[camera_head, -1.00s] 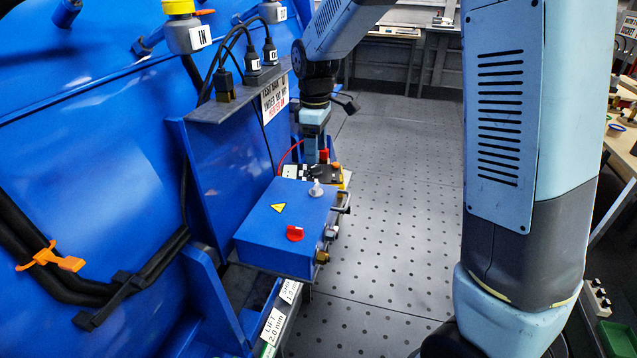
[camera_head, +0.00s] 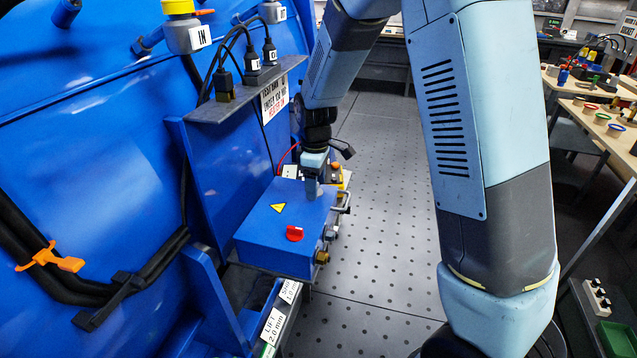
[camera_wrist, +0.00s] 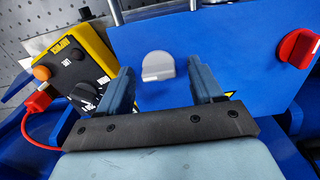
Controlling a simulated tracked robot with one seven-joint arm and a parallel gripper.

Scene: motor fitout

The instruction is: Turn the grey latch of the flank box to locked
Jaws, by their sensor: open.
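The flank box (camera_head: 270,234) is blue and stands on a ledge beside the big blue machine; its top face (camera_wrist: 243,60) fills much of the wrist view. The grey latch (camera_wrist: 158,66) is a pale rounded knob on that face, beyond and between my open fingers in the wrist view. In the head view my gripper (camera_head: 313,190) is over the far end of the box top and hides the latch. In the wrist view my gripper (camera_wrist: 165,84) is open, with nothing between the fingers. I cannot tell how far its tips are above the surface.
A red knob (camera_head: 295,233) sits on the same box top, also in the wrist view (camera_wrist: 298,47). A yellow and black control box (camera_wrist: 78,66) with a red cable stands close by. A shelf with black plugs (camera_head: 240,92) overhangs behind. The perforated floor (camera_head: 385,220) is clear.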

